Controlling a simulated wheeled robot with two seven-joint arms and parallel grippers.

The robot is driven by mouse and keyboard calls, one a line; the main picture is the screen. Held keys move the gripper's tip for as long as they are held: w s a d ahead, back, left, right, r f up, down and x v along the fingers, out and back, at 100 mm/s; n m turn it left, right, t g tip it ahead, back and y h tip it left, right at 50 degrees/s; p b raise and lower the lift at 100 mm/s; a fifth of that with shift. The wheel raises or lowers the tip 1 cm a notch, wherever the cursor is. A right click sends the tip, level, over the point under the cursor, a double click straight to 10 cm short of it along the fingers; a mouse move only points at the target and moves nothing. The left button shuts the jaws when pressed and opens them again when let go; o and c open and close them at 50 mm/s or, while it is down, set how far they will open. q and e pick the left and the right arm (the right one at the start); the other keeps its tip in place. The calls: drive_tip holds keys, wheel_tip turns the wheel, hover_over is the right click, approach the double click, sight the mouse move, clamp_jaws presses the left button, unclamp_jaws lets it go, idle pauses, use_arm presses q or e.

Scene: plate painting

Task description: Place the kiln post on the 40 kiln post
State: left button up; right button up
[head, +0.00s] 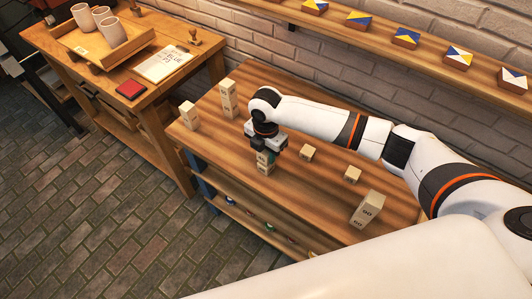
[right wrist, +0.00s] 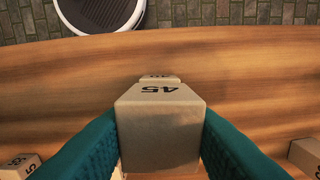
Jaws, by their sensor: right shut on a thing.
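My right gripper (head: 265,155) is over the middle of the wooden bench and points down. In the right wrist view its teal fingers (right wrist: 160,145) are shut on a pale kiln post (right wrist: 158,125) marked 45, one finger on each side. Another pale post top (right wrist: 160,78) shows just beyond the held one, its mark too small to read. In the head view a pale post (head: 264,168) shows under the fingers; I cannot tell whether the held post touches what is below it. I cannot make out which post is marked 40. My left gripper is not in view.
On the bench (head: 210,137) stand a post (head: 188,115) and a taller stack (head: 228,98) at left. Two small blocks (head: 307,152) (head: 352,174) and a tall post (head: 366,208) stand at right. A shelf (head: 390,45) with painted tiles runs along the wall.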

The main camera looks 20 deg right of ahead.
drive_tip(key=shift+f, duration=0.85)
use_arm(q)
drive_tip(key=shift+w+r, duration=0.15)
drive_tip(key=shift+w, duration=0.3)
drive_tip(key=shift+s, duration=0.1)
use_arm(e)
drive_tip(key=o, duration=1)
drive_tip(key=shift+f, duration=0.1)
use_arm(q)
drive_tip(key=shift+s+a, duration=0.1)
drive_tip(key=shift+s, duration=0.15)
use_arm(e)
drive_tip(key=shift+o, duration=0.2)
wheel_tip(320, 180, up, 12)
drive_tip(key=shift+r+b, duration=0.15)
drive_tip(key=shift+b, duration=0.9)
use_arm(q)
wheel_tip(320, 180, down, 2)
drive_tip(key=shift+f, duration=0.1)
use_arm(e)
drive_tip(key=shift+s, duration=0.1)
